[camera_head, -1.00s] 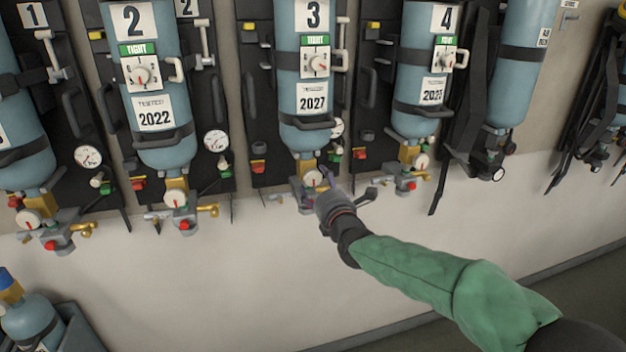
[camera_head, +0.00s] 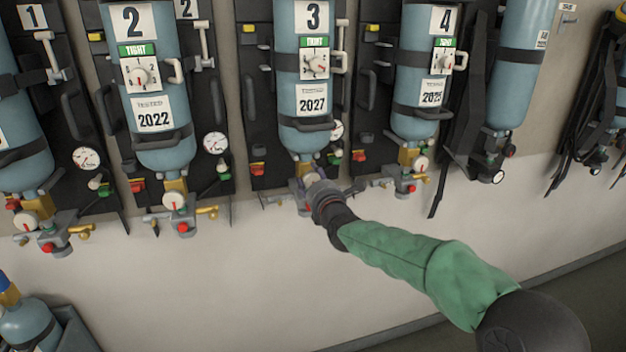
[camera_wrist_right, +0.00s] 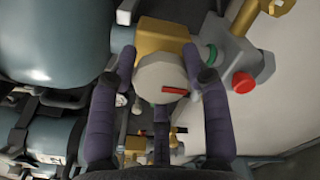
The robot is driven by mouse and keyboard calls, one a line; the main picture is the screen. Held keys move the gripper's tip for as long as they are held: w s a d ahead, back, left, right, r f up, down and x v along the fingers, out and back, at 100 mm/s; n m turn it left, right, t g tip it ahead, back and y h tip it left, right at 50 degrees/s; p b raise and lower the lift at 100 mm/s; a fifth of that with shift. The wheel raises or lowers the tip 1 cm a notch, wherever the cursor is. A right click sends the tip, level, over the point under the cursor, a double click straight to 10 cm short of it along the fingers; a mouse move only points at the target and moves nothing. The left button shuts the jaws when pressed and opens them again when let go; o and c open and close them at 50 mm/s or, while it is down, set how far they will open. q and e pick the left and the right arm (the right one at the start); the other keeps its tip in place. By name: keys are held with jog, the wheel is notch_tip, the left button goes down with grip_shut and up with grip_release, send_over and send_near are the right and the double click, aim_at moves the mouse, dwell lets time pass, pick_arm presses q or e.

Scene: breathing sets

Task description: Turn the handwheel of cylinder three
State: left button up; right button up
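Cylinder three (camera_head: 304,118) is a blue cylinder on the wall with a white "3" label, a green "TIGHT" sign with a dial (camera_head: 315,65), and a "2027" tag. My right gripper (camera_head: 312,180) is at its valve, below the cylinder, and mostly hides the handwheel in the head view. In the right wrist view, the round pale handwheel (camera_wrist_right: 160,80) with a red mark sits between the spread purple fingers of my right gripper (camera_wrist_right: 159,62). The fingers are very close to its rim; contact is unclear. A brass valve body (camera_wrist_right: 163,37) is beyond it. My left gripper is not in view.
Cylinder two (camera_head: 160,80) hangs to the left and cylinder four (camera_head: 415,75) to the right, each with its own valve. A red button (camera_wrist_right: 242,82) on a grey block is beside the handwheel. The pale wall (camera_head: 230,270) below is clear.

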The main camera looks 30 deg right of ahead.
jog(key=shift+d+r+m, duration=0.15)
jog(key=shift+r+m, duration=0.1)
jog(key=shift+m, duration=0.05)
